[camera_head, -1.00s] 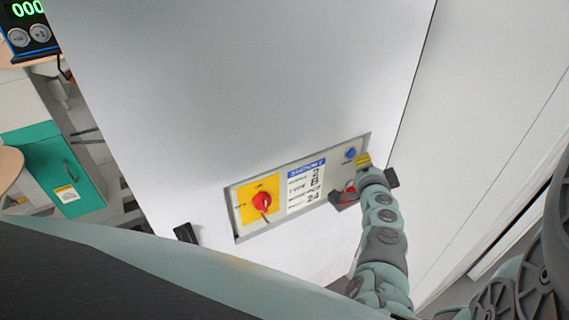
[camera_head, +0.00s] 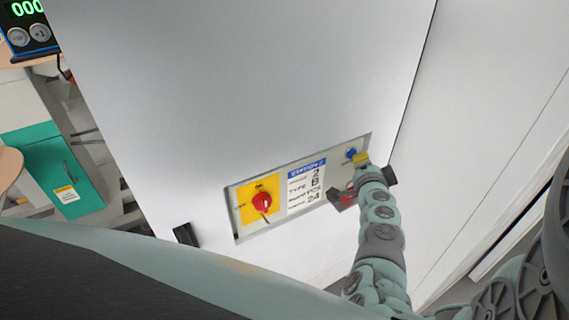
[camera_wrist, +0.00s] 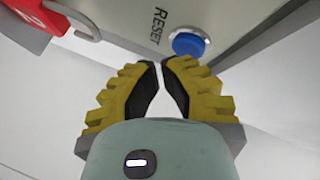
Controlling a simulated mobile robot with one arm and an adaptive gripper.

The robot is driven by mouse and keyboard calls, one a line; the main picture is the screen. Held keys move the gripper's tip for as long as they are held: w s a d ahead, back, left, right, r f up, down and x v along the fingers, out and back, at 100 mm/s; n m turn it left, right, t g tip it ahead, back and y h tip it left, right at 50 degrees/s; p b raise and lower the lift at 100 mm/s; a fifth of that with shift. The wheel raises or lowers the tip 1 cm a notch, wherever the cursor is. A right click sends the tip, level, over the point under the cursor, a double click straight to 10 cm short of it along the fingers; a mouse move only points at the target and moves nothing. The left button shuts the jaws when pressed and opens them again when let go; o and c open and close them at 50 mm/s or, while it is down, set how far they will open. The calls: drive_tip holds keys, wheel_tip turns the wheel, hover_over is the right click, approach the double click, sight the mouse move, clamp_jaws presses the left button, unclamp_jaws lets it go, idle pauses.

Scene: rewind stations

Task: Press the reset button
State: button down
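The blue reset button (camera_head: 351,153) sits at the right end of a grey control panel on the white cabinet. The wrist view shows the button (camera_wrist: 189,42) with the word RESET beside it. My gripper (camera_head: 361,158) is right at the button in the head view. In the wrist view my gripper's yellow-and-black fingers (camera_wrist: 162,66) are nearly together, with a narrow gap at the tips and nothing between them. The tips are just below the button in that picture; I cannot tell whether they touch it.
The panel also carries a red rotary switch (camera_head: 262,202) on a yellow plate and a label (camera_head: 306,186). A red padlock-like part (camera_wrist: 40,14) with a grey hook is near my gripper. A black handle (camera_head: 186,234) juts out at the cabinet's lower left.

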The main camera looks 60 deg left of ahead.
drive_tip(key=shift+a, duration=0.35)
idle(0.7)
drive_tip(key=shift+d, duration=0.1)
idle(0.4)
drive_tip(key=shift+s+d, duration=0.1)
drive_tip(key=shift+d, duration=0.55)
drive_tip(key=shift+d, duration=0.1)
drive_tip(key=d, duration=0.5)
drive_tip(key=shift+s+b, duration=0.2)
drive_tip(key=shift+b, duration=0.1)
drive_tip(key=shift+a, duration=0.1)
idle(0.4)
